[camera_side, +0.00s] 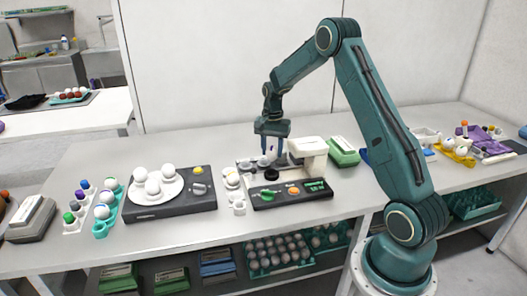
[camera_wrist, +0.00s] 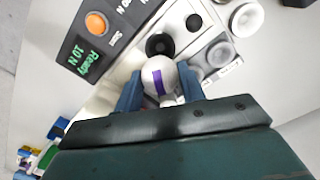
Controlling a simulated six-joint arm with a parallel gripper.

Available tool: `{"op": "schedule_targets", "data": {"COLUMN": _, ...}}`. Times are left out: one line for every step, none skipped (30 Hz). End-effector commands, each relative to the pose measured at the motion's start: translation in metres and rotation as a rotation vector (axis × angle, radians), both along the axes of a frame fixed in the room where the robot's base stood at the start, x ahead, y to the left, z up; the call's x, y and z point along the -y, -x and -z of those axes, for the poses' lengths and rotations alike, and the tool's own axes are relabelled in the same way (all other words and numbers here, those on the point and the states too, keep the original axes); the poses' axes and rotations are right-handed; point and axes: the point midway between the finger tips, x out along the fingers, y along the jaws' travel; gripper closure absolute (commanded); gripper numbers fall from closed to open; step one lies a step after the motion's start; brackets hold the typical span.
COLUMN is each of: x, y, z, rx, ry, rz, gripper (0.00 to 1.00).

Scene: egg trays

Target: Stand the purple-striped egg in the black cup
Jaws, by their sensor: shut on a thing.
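The purple-striped egg (camera_wrist: 160,77) is white with a purple band, and it sits between the blue fingers of my gripper (camera_wrist: 158,88) in the wrist view. My gripper is shut on it. The black cup (camera_wrist: 158,44) shows just beyond the egg in the wrist view, with its dark opening facing up and nothing seen in it. In the side view my gripper (camera_side: 271,148) points down and holds the egg above the tester area. I cannot tell the exact height of the egg over the cup.
A tester with a white head (camera_side: 309,147), an orange button (camera_wrist: 96,23) and a green display (camera_wrist: 88,58) stands close beside my gripper. A grey cup (camera_wrist: 216,54) and a white cup (camera_wrist: 245,20) are near.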

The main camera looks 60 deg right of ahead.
Motion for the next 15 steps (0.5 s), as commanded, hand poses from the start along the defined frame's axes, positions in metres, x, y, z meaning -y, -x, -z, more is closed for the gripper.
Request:
{"op": "schedule_targets", "data": {"x": 0.000, "y": 0.000, "z": 0.004, "rx": -0.001, "ry": -0.001, "rz": 0.000, "gripper": 0.69}}
{"op": "schedule_targets", "data": {"x": 0.000, "y": 0.000, "z": 0.006, "rx": 0.000, "ry": -0.001, "rz": 0.000, "gripper": 0.69}}
{"op": "schedule_targets", "data": {"x": 0.000, "y": 0.000, "z": 0.008, "rx": 0.000, "ry": 0.000, "rz": 0.000, "gripper": 0.69}}
{"op": "schedule_targets", "data": {"x": 0.000, "y": 0.000, "z": 0.011, "rx": -0.001, "ry": -0.001, "rz": 0.000, "gripper": 0.69}}
{"op": "schedule_targets", "data": {"x": 0.000, "y": 0.000, "z": 0.013, "rx": -0.001, "ry": -0.001, "rz": 0.000, "gripper": 0.69}}
{"op": "schedule_targets", "data": {"x": 0.000, "y": 0.000, "z": 0.017, "rx": -0.001, "ry": -0.002, "rz": 0.000, "gripper": 0.69}}
{"op": "schedule_targets", "data": {"x": 0.000, "y": 0.000, "z": 0.019, "rx": -0.001, "ry": -0.001, "rz": 0.000, "gripper": 0.69}}
{"op": "schedule_targets", "data": {"x": 0.000, "y": 0.000, "z": 0.022, "rx": 0.000, "ry": -0.001, "rz": 0.000, "gripper": 0.69}}
{"op": "schedule_targets", "data": {"x": 0.000, "y": 0.000, "z": 0.025, "rx": 0.000, "ry": 0.000, "rz": 0.000, "gripper": 0.69}}
{"op": "schedule_targets", "data": {"x": 0.000, "y": 0.000, "z": 0.027, "rx": -0.001, "ry": -0.001, "rz": 0.000, "gripper": 0.69}}
{"op": "schedule_targets", "data": {"x": 0.000, "y": 0.000, "z": 0.030, "rx": -0.001, "ry": -0.001, "rz": 0.000, "gripper": 0.69}}
{"op": "schedule_targets", "data": {"x": 0.000, "y": 0.000, "z": 0.033, "rx": -0.001, "ry": -0.001, "rz": 0.000, "gripper": 0.69}}
{"op": "schedule_targets", "data": {"x": 0.000, "y": 0.000, "z": 0.035, "rx": 0.000, "ry": -0.001, "rz": 0.000, "gripper": 0.69}}
{"op": "schedule_targets", "data": {"x": 0.000, "y": 0.000, "z": 0.038, "rx": 0.000, "ry": 0.000, "rz": 0.000, "gripper": 0.69}}
{"op": "schedule_targets", "data": {"x": 0.000, "y": 0.000, "z": 0.040, "rx": 0.000, "ry": 0.000, "rz": 0.000, "gripper": 0.69}}
